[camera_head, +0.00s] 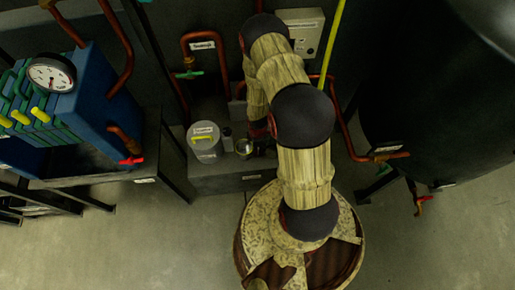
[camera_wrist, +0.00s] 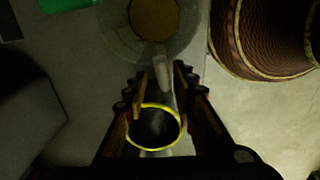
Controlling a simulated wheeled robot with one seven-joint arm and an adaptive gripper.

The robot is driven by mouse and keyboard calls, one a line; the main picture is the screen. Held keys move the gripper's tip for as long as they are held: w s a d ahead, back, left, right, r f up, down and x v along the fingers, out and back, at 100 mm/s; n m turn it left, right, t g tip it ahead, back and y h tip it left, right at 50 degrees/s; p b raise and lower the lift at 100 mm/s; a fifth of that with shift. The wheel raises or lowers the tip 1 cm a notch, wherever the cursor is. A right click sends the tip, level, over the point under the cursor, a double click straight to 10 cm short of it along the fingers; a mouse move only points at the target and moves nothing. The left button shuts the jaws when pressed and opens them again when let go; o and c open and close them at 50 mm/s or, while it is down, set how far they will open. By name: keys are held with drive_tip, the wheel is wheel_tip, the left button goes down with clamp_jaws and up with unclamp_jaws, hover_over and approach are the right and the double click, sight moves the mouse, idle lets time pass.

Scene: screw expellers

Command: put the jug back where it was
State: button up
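The jug (camera_wrist: 120,35) is clear, with a yellow-brown content, seen from above at the top of the wrist view. Its pale upright handle (camera_wrist: 163,78) points towards my gripper (camera_wrist: 163,82). The fingers are apart, one on each side of the handle, with a visible gap on the left. In the head view a small glassy vessel, apparently the jug (camera_head: 244,149), stands on the grey bench beside my gripper (camera_head: 259,131). My arm partly hides the gripper there. What the jug's base rests on is not clear in the wrist view.
A grey canister (camera_head: 204,146) with a yellow handle stands left of the jug on the bench (camera_head: 225,180). A yellow-rimmed dark round thing (camera_wrist: 155,130) shows between the finger bases. Blue machinery (camera_head: 95,92) is left, a large dark tank (camera_head: 440,110) right, with red pipes around.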

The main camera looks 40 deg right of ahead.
drive_tip(key=w+a+r+m+t+p, duration=0.1)
drive_tip(key=w+a+r+m+p, duration=0.1)
drive_tip(key=r, duration=1.3)
drive_tip(key=w+a+r+m+t+h+p, duration=0.1)
drive_tip(key=w+r+m+p, duration=0.15)
drive_tip(key=r, duration=1.25)
drive_tip(key=w+a+r+m+p, duration=0.1)
drive_tip(key=w+a+r+p, duration=0.1)
drive_tip(key=r, duration=1.4)
drive_tip(key=s+a+r+m+t, duration=0.1)
drive_tip(key=s+a+r+m, duration=0.1)
drive_tip(key=s+r, duration=0.4)
drive_tip(key=s+a+r+m+t, duration=0.1)
drive_tip(key=s+a+r+m, duration=0.1)
drive_tip(key=s+a+r, duration=0.3)
drive_tip(key=s+a+r+m+t+y, duration=0.1)
drive_tip(key=s+a+r+m, duration=0.1)
drive_tip(key=s+a+r, duration=0.2)
drive_tip(key=v, duration=0.7)
drive_tip(key=shift+d, duration=0.1)
